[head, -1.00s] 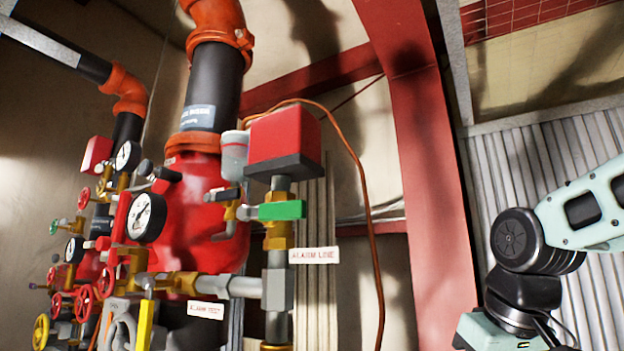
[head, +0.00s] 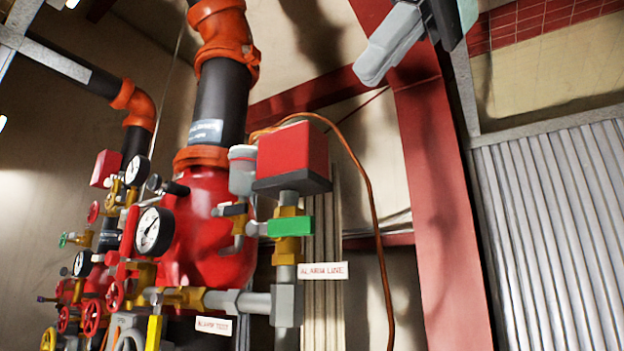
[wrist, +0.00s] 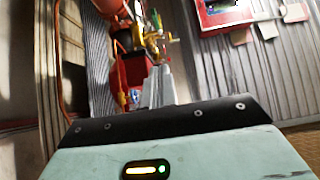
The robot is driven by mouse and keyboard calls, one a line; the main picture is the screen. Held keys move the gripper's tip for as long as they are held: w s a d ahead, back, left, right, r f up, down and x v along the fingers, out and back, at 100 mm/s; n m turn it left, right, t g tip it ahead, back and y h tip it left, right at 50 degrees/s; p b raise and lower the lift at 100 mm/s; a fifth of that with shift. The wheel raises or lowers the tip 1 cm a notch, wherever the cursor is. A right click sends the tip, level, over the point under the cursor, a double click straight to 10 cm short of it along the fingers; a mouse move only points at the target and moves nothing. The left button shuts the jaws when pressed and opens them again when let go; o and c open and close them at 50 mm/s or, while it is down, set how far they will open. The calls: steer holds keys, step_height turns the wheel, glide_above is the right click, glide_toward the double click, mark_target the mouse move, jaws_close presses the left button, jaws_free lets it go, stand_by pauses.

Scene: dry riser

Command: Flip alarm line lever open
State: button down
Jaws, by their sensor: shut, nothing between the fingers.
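The alarm line lever is a green handle (head: 290,227) lying roughly horizontal across a brass valve (head: 287,247) on the vertical grey alarm line pipe. A white label reading "ALARM LINE" (head: 323,271) hangs just below it. My gripper (head: 372,72) is at the top of the head view, above and to the right of the lever and apart from it. Its grey fingers are shut and empty. In the wrist view my gripper's fingers (wrist: 160,85) point toward the blurred pipework, where I cannot make out the lever clearly.
A red box (head: 291,152) sits on the pipe above the lever. Gauges (head: 153,231), valves and the red riser body (head: 205,215) crowd the left. A copper-coloured cable (head: 366,190) and a red steel column (head: 440,200) stand right. Open room lies before the corrugated wall (head: 555,230).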

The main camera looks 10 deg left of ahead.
glide_above(284, 219)
steer(key=d, duration=0.3)
steer(key=f, duration=0.8)
steer(key=shift+s+a+f, duration=0.25)
steer(key=shift+s, duration=0.05)
steer(key=shift+d+f, duration=0.15)
steer(key=shift+f, duration=1)
steer(key=shift+f, duration=0.15)
